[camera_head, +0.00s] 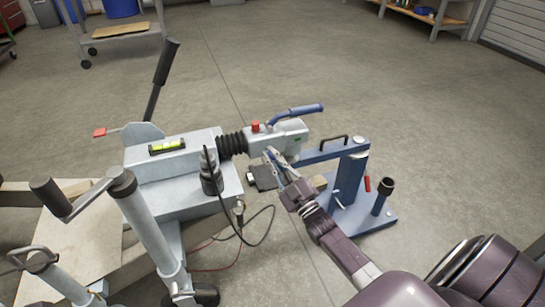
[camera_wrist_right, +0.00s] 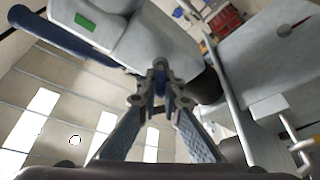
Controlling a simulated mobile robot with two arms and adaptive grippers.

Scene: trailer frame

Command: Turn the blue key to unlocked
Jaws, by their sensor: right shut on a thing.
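My right gripper (camera_head: 272,158) reaches in from the lower right, its fingertips against the near underside of the grey coupling head (camera_head: 285,132). In the right wrist view the gripper (camera_wrist_right: 160,78) has its fingertips closed together on a small blue piece, the blue key (camera_wrist_right: 159,84), of which only a sliver shows between them. The fingers hide the rest of the key, and I cannot tell its turn angle. The coupling head has a blue handle (camera_head: 297,113) on top and a red button (camera_head: 255,126). My left gripper is not in view.
A blue stand (camera_head: 350,180) with a post and a red-handled pin is close to the right of my gripper. The grey trailer frame (camera_head: 180,165) with a spirit level, lever and jack fills the left. A black cable (camera_head: 268,235) hangs below. Open floor lies behind.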

